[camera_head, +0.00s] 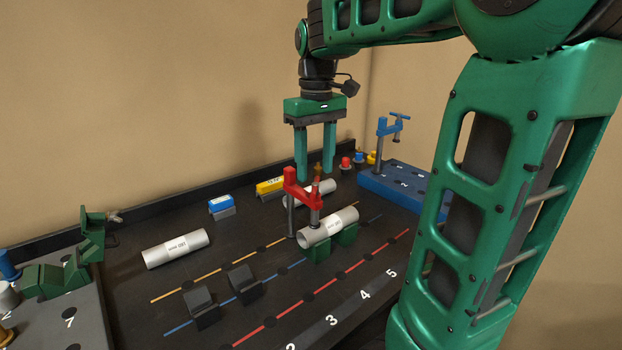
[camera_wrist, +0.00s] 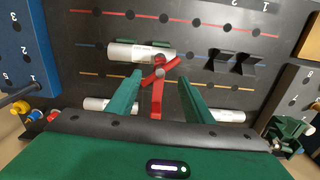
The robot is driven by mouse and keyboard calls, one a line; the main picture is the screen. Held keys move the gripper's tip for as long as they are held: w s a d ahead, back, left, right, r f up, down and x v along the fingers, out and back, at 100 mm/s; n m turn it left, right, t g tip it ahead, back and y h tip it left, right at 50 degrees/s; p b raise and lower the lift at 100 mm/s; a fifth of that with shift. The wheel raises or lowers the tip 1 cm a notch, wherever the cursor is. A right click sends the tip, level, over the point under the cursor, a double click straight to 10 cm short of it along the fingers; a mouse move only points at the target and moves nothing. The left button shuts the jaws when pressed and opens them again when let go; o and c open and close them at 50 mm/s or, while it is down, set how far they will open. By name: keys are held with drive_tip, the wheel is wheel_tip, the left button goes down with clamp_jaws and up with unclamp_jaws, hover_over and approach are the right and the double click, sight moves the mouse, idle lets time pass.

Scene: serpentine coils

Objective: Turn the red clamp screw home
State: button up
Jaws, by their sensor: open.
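The red clamp (camera_head: 303,190) stands upright on the dark board, its arm reaching over a grey pipe (camera_head: 341,219) set in green cradles (camera_head: 346,236). Its red screw (camera_head: 316,192) is upright above the pipe. In the wrist view the clamp's arm (camera_wrist: 157,102) runs between my fingers, and the screw's slanted red handle (camera_wrist: 153,76) lies near the fingertips. The same pipe (camera_wrist: 125,52) shows beyond it. My gripper (camera_head: 316,177) is open and empty, pointing down over the clamp area; in the wrist view its fingers (camera_wrist: 160,78) are apart. Contact between screw tip and pipe cannot be told.
A loose pipe (camera_head: 176,248) lies at left, and another (camera_head: 310,194) behind the clamp. Black cradles (camera_head: 201,308) stand empty in front. A blue clamp (camera_head: 392,124) rises from a blue block (camera_head: 386,192) at right. Blue and yellow blocks (camera_head: 270,186) stand at the back.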

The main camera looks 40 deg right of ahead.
sight(315, 183)
drive_tip(key=shift+f, duration=1.75)
